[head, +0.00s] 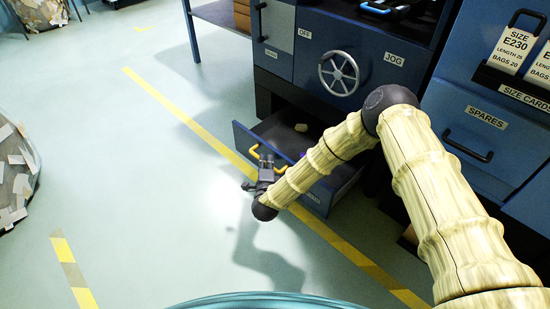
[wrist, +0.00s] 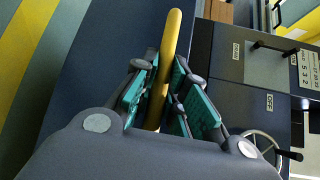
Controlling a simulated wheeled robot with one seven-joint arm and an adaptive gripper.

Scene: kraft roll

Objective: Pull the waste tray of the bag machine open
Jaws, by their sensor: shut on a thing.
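The waste tray (head: 332,194) is a dark blue drawer low in the bag machine (head: 309,62). It stands pulled out from the machine over the floor, and a few small scraps lie inside it. Its yellow handle (head: 254,152) is on the front face and also shows in the wrist view (wrist: 172,38). My gripper (head: 262,168) is at the tray front. In the wrist view its teal-padded fingers are shut on the yellow handle, one on each side. My arm hides part of the tray and its front.
A handwheel (head: 339,73) sits on the machine above the tray. A cabinet with a SPARES drawer (head: 480,130) stands at the right. Yellow floor tape (head: 190,110) runs past the tray. A round bin of scraps (head: 14,175) is at the left edge. The floor between is clear.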

